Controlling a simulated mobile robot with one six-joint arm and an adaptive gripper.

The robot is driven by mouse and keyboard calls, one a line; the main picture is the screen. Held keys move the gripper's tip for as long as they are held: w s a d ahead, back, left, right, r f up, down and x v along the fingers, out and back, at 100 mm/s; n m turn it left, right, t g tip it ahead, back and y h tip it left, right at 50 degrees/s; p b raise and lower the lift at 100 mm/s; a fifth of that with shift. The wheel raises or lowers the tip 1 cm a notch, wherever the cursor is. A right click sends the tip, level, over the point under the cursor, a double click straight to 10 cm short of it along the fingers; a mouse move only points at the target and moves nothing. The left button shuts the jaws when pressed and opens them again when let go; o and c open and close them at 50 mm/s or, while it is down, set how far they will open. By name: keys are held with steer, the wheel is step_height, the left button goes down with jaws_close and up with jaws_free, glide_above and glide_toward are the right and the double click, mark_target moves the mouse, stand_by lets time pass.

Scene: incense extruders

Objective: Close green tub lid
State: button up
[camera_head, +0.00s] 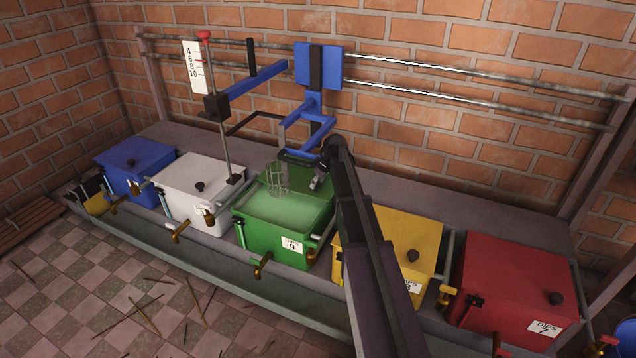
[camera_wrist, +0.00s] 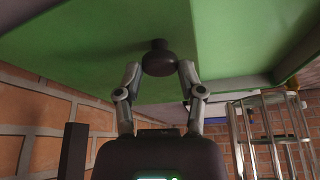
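The green tub (camera_head: 270,235) stands in the middle of the row, with a label on its front. Its green lid (camera_head: 318,178) is raised, tilted up at the tub's back edge. In the wrist view the underside or face of the green lid (camera_wrist: 90,40) fills the top, with a dark round knob (camera_wrist: 158,58) on it. My gripper (camera_wrist: 159,68) has a finger on each side of the knob, and both appear to touch it. In the head view my gripper (camera_head: 318,180) is at the raised lid, partly hidden by my arm.
A wire basket (camera_head: 277,178) hangs at the green tub's opening; it also shows in the wrist view (camera_wrist: 270,130). A blue hoist (camera_head: 310,105) stands behind. White (camera_head: 190,180), blue (camera_head: 137,165), yellow (camera_head: 415,235) and red (camera_head: 515,285) tubs are closed alongside.

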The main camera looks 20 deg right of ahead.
jaws_close()
steer(key=s+a, duration=0.6)
steer(key=shift+s+a, duration=0.15)
steer(key=shift+s, duration=0.05)
steer(key=o, duration=0.7)
jaws_free()
steer(key=shift+o, duration=0.2)
steer(key=shift+w, duration=0.2)
